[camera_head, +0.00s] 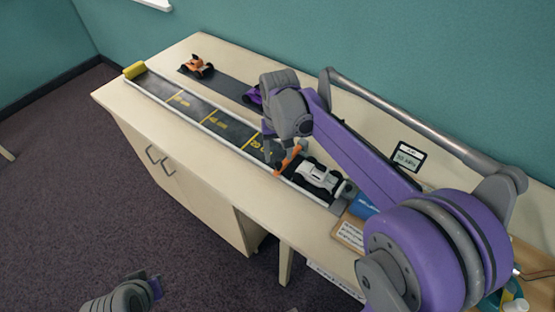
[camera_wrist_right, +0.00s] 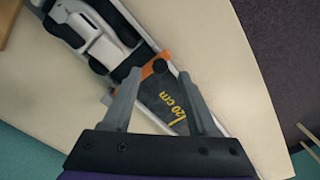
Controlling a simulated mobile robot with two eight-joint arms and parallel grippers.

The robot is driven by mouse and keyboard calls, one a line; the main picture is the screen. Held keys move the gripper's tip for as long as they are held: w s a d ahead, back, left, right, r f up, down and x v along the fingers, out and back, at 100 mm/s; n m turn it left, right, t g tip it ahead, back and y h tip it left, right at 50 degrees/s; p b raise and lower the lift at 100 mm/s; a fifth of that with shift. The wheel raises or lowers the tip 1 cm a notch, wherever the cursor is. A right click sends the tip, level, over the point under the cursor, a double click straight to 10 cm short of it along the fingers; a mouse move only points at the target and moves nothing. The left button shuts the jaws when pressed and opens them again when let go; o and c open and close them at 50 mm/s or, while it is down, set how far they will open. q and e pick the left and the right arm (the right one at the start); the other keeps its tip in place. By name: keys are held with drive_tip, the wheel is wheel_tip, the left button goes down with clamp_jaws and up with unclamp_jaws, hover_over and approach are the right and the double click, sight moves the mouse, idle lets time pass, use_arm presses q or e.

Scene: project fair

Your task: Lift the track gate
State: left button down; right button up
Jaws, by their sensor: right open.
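The orange track gate (camera_head: 288,158) stands across the dark track (camera_head: 228,127), just in front of a white toy car (camera_head: 318,176). In the right wrist view the gate (camera_wrist_right: 128,73) shows as an orange bar with a dark round part, beside the white car (camera_wrist_right: 100,45). My right gripper (camera_head: 275,157) is low over the track beside the gate.
The track has yellow distance marks and a yellow end block (camera_head: 134,70). An orange toy car (camera_head: 196,67) stands on a second dark strip behind. A small sign (camera_head: 409,157) and a blue object (camera_head: 362,206) are at the right. Open floor (camera_head: 60,190) lies in front of the cabinet.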

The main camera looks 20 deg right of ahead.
sight(278, 164)
drive_tip(key=shift+f, duration=1.6)
clamp_jaws()
